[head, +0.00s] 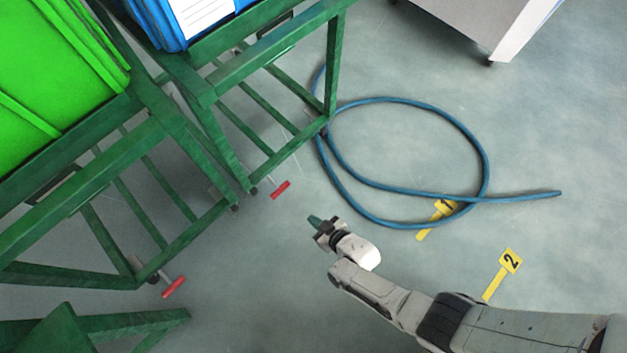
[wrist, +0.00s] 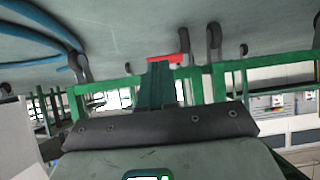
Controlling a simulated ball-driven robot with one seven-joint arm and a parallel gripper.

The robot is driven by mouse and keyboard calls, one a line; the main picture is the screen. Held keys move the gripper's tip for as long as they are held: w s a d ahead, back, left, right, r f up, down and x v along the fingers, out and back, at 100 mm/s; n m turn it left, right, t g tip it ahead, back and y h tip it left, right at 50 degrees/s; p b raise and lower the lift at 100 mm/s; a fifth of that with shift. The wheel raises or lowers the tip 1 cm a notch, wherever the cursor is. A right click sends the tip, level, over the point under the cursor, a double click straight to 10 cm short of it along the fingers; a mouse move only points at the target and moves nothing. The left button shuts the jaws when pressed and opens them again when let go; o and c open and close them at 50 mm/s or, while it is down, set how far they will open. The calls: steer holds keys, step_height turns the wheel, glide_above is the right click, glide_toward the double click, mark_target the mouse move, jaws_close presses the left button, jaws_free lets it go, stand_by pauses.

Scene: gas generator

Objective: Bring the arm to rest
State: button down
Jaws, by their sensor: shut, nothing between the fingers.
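My arm reaches in from the lower right in the head view, bent, with my gripper (head: 314,220) out over the open floor. The gripper is shut and empty, its dark green fingers together and pointing to the upper left. In the wrist view the shut fingers (wrist: 158,85) stand up in the middle. Nothing touches the gripper in either view.
Green metal stands (head: 150,110) fill the left, carrying a green case (head: 50,70) and a blue case (head: 150,20). Red handles (head: 281,189) stick out low. A blue hose (head: 484,150) lies coiled right of the gripper, near yellow number markers (head: 510,261). A cabinet (head: 480,20) stands top right.

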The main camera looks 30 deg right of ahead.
stand_by(0.4)
steer(key=s+d+r+m+g+h, duration=0.1)
steer(key=d+r+g, duration=0.45)
steer(key=r, duration=0.65)
steer(key=s+d+r+m+g+h+p, duration=0.1)
steer(key=s+d+r+m+g, duration=0.1)
steer(key=s+d+r, duration=0.45)
steer(key=s+d+r+m+g+h, duration=0.1)
steer(key=s+d+r+g+h, duration=0.15)
steer(key=s+r, duration=0.75)
step_height(320, 180, up, 32)
steer(key=w+p, duration=0.2)
steer(key=p, duration=2.8)
steer(key=shift+w+y+p, duration=0.35)
steer(key=shift+y, duration=0.1)
